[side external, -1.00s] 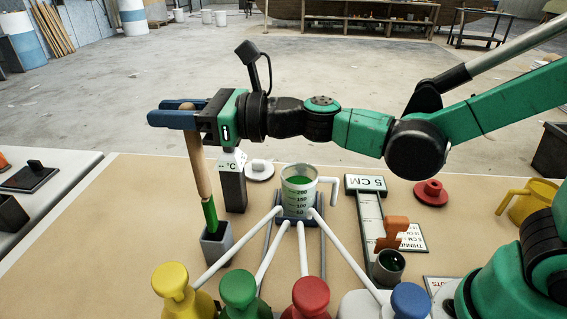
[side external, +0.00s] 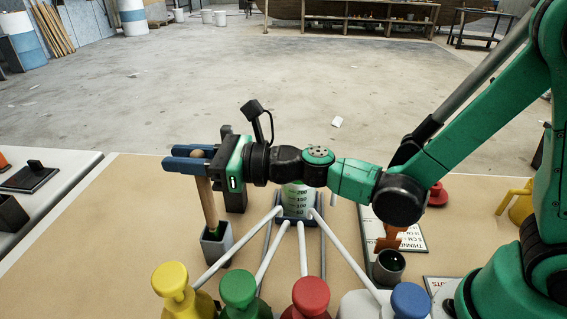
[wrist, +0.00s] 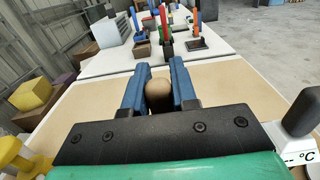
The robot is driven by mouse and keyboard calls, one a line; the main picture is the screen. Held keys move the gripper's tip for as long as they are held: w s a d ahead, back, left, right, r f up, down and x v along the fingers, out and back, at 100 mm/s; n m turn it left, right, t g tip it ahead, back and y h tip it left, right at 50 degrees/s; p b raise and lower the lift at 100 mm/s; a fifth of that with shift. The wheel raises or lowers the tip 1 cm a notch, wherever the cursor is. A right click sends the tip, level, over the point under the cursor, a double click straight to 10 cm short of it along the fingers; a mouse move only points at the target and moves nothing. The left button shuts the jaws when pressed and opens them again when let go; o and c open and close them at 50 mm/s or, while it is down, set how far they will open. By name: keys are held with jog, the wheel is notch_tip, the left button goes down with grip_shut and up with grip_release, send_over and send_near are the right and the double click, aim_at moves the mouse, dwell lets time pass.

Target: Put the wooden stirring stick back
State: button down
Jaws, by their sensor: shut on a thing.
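The wooden stirring stick (side external: 208,203) stands nearly upright, slightly tilted, with its lower end inside the square grey holder (side external: 217,246). A little of its green lower part shows at the holder's mouth. My gripper (side external: 186,157) is shut on the stick near its rounded top, with the blue fingers on either side. The wrist view shows the stick's round top (wrist: 159,92) between the two blue fingers (wrist: 159,88). The stick's bottom tip is hidden in the holder.
A measuring cup (side external: 297,199) with green liquid stands right of the holder, partly hidden by my arm. Yellow, green, red and blue pump bottles (side external: 238,290) line the front, their white spouts reaching toward the cup.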

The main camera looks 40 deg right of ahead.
jog(key=shift+f, duration=0.15)
jog(key=c, duration=0.7)
grip_release()
jog(key=s+d+f+n+g+h, duration=0.1)
jog(key=s+d+n+g+h, duration=0.1)
jog(key=d+n, duration=0.5)
jog(key=s+d+f+n+g+h, duration=0.1)
jog(key=s+d+n+h, duration=0.4)
jog(key=n, duration=0.6)
jog(key=s+d+f+n+g+h, duration=0.2)
jog(key=d+n+h, duration=0.3)
jog(key=d+n, duration=0.3)
jog(key=shift+s+d+n+g+h, duration=0.4)
jog(key=shift+s+n, duration=0.1)
jog(key=shift+s, duration=0.25)
